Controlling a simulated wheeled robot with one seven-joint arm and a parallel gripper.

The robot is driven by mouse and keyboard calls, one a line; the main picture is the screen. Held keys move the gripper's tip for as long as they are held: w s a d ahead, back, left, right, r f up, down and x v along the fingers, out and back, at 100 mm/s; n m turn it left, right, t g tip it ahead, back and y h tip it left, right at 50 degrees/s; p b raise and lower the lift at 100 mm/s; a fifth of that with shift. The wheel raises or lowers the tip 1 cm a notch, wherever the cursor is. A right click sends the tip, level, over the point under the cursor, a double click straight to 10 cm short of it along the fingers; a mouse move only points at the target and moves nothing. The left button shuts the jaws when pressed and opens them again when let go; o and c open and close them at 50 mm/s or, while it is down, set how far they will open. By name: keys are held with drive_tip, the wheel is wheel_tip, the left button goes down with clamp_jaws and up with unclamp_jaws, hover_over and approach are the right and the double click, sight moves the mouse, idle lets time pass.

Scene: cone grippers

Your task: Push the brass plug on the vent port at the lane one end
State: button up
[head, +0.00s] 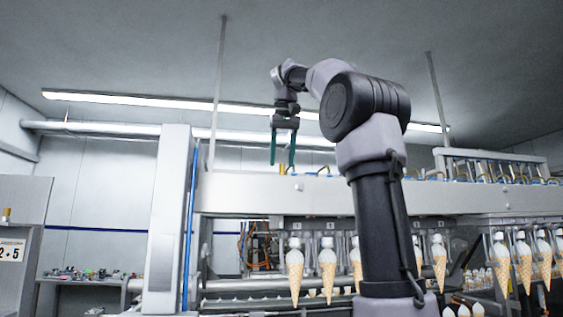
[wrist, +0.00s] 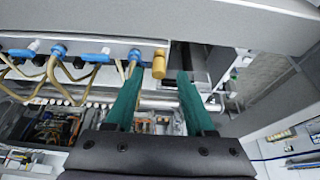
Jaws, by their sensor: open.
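The brass plug (wrist: 159,63) is a short gold cylinder at the end of a row of blue fittings in the wrist view. In the head view the plug (head: 283,168) shows small on top of the long white beam. My gripper (wrist: 160,73) has two green fingers, spread apart with nothing held. In the wrist view the plug appears between the fingertips, closer to the left one. In the head view my gripper (head: 282,160) points down above the beam, by the plug. Whether a finger touches the plug, I cannot tell.
Blue fittings (wrist: 97,57) with tan hoses line the beam (head: 245,188) beside the plug. Ice cream cones (head: 295,272) hang in a row below the beam. A white upright post (head: 168,225) stands left of the gripper. Open air lies above the beam.

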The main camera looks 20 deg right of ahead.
drive_tip(key=shift+s+d+r, duration=0.1)
drive_tip(key=shift+d+r, duration=0.05)
drive_tip(key=shift+r, duration=0.5)
drive_tip(key=shift+s+d+r, duration=0.1)
drive_tip(key=shift+r, duration=0.5)
drive_tip(key=shift+w+a+r, duration=0.15)
drive_tip(key=shift+r, duration=0.3)
